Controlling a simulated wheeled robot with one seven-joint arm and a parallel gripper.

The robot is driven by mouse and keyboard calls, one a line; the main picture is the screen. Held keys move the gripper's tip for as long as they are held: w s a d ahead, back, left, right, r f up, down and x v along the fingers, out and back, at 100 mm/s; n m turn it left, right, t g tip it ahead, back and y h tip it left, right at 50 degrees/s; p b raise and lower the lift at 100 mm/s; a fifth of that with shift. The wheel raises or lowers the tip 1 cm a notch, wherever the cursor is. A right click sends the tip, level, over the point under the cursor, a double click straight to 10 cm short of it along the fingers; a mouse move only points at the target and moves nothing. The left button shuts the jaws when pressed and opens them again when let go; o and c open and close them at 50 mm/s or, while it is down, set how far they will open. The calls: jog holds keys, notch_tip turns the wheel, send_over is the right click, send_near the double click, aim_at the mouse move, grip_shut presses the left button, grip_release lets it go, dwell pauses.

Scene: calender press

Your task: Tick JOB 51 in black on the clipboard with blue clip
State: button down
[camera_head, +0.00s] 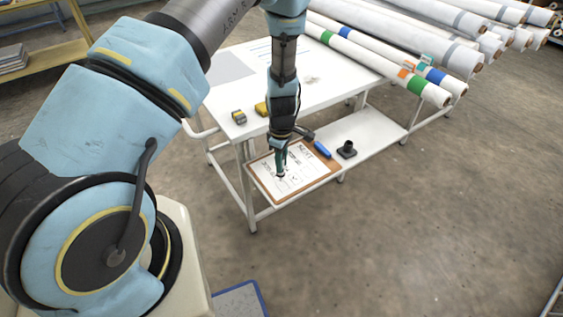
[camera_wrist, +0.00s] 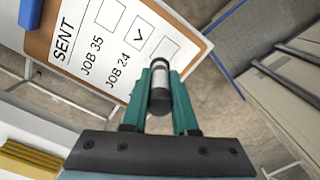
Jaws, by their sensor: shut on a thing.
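The clipboard (camera_head: 333,178) lies on the low shelf at the table's front, with a brown board, a white sheet and a blue clip (camera_head: 322,150). In the wrist view its sheet (camera_wrist: 85,25) reads SENT, JOB 35 and JOB 24. The JOB 35 box (camera_wrist: 110,14) is empty; the JOB 24 box (camera_wrist: 139,36) holds a dark tick. A third box (camera_wrist: 166,46) shows no mark in its visible part; its label is hidden. My gripper (camera_head: 281,172) is over the sheet, its green fingers shut on a dark marker (camera_wrist: 160,74) with a pale band. I cannot tell whether the tip touches.
A black stand-like object (camera_head: 347,149) sits on the shelf right of the clipboard. Two yellow-and-dark items, one a block (camera_head: 239,117), lie on the upper table top (camera_head: 315,95). Long white rolls (camera_head: 400,45) lie behind at the right. The shelf's right part is clear.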

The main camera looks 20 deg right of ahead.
jog(key=shift+f+b, duration=0.4)
jog(key=shift+f, duration=0.25)
dwell(1.0)
jog(key=shift+s, duration=0.1)
jog(key=shift+s+a, duration=0.3)
jog(key=shift+s, duration=0.1)
dwell(0.9)
jog(key=shift+d, duration=0.1)
jog(key=shift+s+d+r, duration=0.1)
jog(key=shift+s+d, duration=0.2)
jog(key=shift+s, duration=0.05)
jog(key=shift+s+d, duration=0.15)
dwell(1.6)
jog(key=shift+s+d, duration=0.2)
jog(key=shift+d, duration=0.05)
jog(key=shift+p, duration=0.3)
dwell(0.6)
